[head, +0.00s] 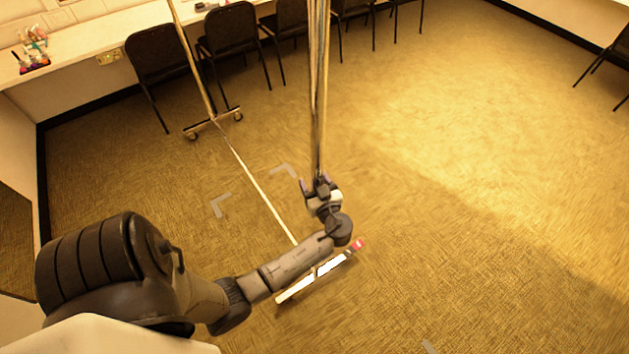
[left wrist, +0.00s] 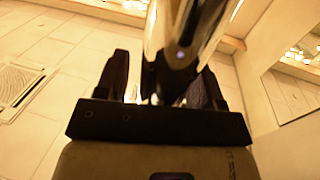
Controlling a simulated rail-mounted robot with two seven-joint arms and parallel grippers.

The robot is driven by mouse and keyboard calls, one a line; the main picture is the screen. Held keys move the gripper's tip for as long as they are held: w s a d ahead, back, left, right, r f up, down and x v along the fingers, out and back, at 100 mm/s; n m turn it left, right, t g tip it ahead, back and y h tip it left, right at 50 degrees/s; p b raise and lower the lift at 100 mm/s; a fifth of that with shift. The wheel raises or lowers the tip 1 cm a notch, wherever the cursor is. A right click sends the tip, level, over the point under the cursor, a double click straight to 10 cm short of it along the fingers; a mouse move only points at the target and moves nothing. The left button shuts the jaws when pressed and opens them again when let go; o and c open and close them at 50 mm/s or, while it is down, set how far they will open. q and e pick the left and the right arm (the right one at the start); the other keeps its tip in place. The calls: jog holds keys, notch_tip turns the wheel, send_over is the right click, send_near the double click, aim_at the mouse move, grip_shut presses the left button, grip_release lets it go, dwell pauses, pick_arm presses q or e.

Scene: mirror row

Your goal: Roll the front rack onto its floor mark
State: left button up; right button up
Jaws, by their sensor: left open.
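The front rack is a metal frame; its far post (head: 192,62) stands on a foot with casters (head: 213,124), and a thin base bar (head: 258,188) runs from there toward me. Its near post (head: 318,90) comes down to my left gripper (head: 320,185). In the left wrist view the shiny post (left wrist: 180,45) shows between the open fingers of my left gripper (left wrist: 160,85); whether it touches them I cannot tell. A pale foot with a red end (head: 320,275) shows partly behind my forearm. Grey floor-mark corners (head: 220,205) lie on the carpet, another farther back (head: 285,170). My right gripper is not in view.
Black chairs (head: 232,38) line the counter (head: 80,40) at the back, close to the far foot. Another grey corner (head: 430,347) shows at the bottom edge. The carpet (head: 480,170) to the right is clear.

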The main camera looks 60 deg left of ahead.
pick_arm(q)
grip_shut()
dwell(0.6)
